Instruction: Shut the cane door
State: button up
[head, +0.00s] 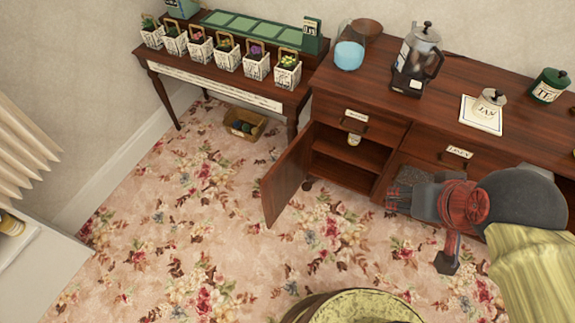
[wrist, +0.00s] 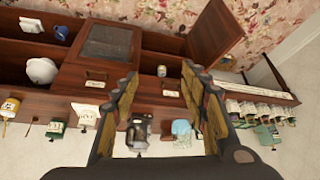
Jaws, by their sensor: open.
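A dark woven-looking panel in a wooden frame, which looks like the cane door (wrist: 107,42), is on the cabinet front in the wrist view. In the head view its grey panel (head: 412,174) is partly hidden behind my gripper (head: 397,198). I cannot tell for sure whether it stands shut. Beside it, a plain-faced wooden door (head: 289,180) stands swung out at the left end of the cabinet, baring shelves; it also shows in the wrist view (wrist: 214,36). Its outer face is hidden. My gripper (wrist: 161,76) is open and empty, apart from both doors.
The cabinet top (head: 385,100) holds a coffee press (head: 415,62), a glass vessel (head: 350,52) and a tea tin (head: 549,86). A side table (head: 225,78) with potted flowers stands left. Flowered carpet left of the open door is clear.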

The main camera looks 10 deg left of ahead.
aim_at(278, 188)
jog(key=i+j+z, duration=0.2)
jog(key=j+z, duration=0.15)
jog(key=j, duration=0.65)
jog(key=i+j+z, duration=0.1)
jog(key=j+z, duration=0.25)
jog(key=j, duration=0.7)
jog(key=j+z, duration=0.35)
jog(key=j, duration=0.7)
jog(key=k+j+z, duration=0.1)
jog(key=k, duration=0.35)
